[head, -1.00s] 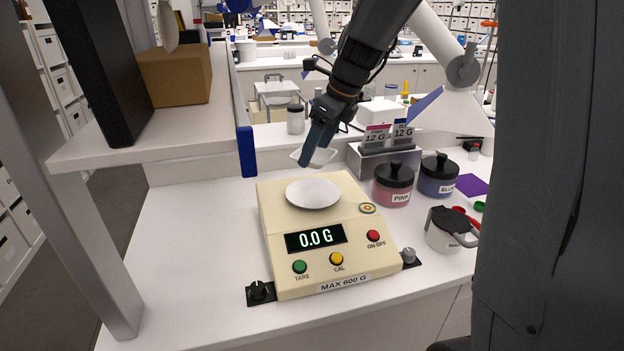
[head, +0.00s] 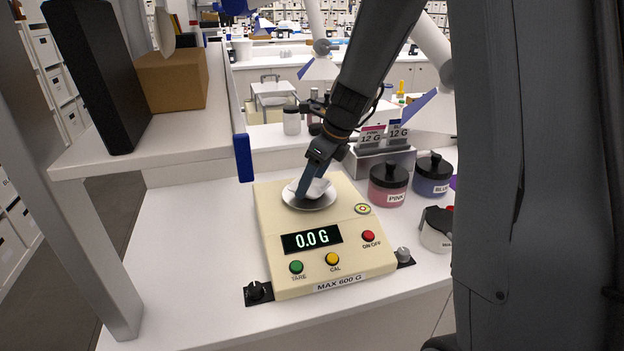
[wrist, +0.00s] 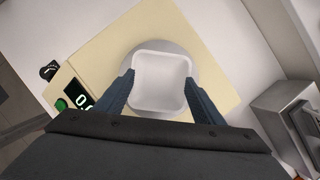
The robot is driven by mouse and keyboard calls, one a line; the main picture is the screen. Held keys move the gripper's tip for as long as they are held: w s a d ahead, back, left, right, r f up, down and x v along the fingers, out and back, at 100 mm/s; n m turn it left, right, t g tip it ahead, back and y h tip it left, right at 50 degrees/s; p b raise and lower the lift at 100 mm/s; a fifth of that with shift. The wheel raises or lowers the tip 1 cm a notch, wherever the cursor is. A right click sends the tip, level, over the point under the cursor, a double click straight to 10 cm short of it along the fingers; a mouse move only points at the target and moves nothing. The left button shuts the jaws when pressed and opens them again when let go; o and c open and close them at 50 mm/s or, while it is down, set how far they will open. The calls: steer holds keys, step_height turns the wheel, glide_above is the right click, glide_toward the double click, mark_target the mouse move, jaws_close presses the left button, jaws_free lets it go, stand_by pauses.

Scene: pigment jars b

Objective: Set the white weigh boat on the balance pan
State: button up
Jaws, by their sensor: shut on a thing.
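The white weigh boat (wrist: 160,82) is a shallow square dish with rounded corners. My gripper (wrist: 159,92) is shut on it, with one dark blue finger at each side. In the head view the boat (head: 318,187) shows partly behind my gripper (head: 307,190), over the round balance pan (head: 292,199). In the wrist view the boat lies within the pan's outline (wrist: 193,66). I cannot tell whether it touches the pan. The cream balance (head: 350,277) reads 0.0 G.
The pink jar (head: 388,185) and blue jar (head: 433,175) stand right of the balance. A shelf (head: 165,152) overhangs at left. The bench (head: 185,260) left of the balance is clear.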

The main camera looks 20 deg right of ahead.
steer(key=o, duration=1)
steer(key=shift+f, duration=0.1)
steer(key=b+v, duration=0.2)
steer(key=v, duration=1)
steer(key=shift+r, duration=0.2)
